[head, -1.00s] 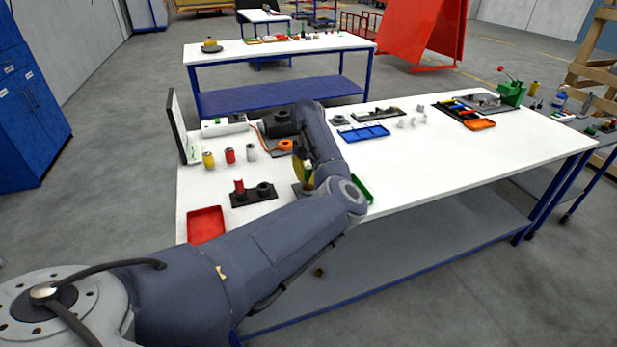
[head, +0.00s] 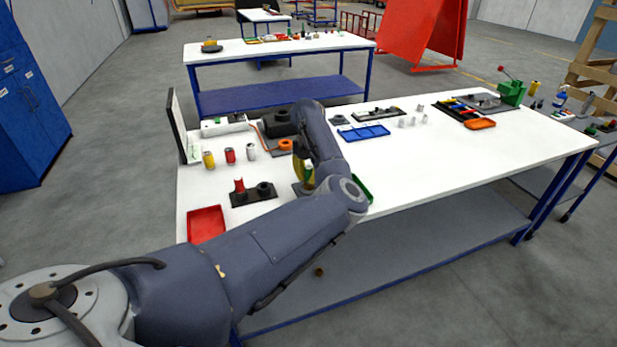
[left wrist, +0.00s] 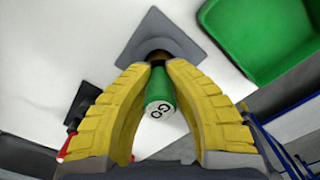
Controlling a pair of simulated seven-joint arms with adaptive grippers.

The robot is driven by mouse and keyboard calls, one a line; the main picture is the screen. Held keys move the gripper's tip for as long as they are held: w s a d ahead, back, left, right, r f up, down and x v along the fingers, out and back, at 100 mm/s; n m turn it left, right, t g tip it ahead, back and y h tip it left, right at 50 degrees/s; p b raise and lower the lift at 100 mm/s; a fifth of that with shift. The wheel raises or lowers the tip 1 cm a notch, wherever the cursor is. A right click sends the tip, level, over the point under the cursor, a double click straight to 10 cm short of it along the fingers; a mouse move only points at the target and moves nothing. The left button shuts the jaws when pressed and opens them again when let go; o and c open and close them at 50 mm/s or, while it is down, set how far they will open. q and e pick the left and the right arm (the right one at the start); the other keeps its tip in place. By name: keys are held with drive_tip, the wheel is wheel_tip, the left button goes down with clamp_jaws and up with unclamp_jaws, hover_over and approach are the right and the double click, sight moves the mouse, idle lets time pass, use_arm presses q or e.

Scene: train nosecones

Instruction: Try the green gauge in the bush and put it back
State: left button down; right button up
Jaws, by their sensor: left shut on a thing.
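My left gripper (left wrist: 158,68) has its yellow fingers shut on the green gauge (left wrist: 159,105), whose end facing the camera reads "GO". The gauge also shows as a small green patch in the head view (head: 309,177). The bush (left wrist: 160,54) is a dark brownish ring on a grey square plate (left wrist: 192,28), just beyond the fingertips and in line with the gauge. The fingers hide its mouth, so I cannot tell how far the gauge is inside. The black gauge stand (head: 238,202) holds a red gauge (head: 240,186) beside an empty-looking dark socket (head: 265,189). My right gripper is out of view.
A green tray (left wrist: 265,35) lies close to the plate. A red tray (head: 206,224) is at the table's front left. Yellow, red and grey cylinders (head: 230,156) stand behind the stand. A blue tray (head: 364,132) is farther back.

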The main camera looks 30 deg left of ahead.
sight(308, 167)
use_arm(q)
drive_tip(key=shift+f, duration=0.5)
idle(1.3)
drive_tip(key=shift+r, duration=3.75)
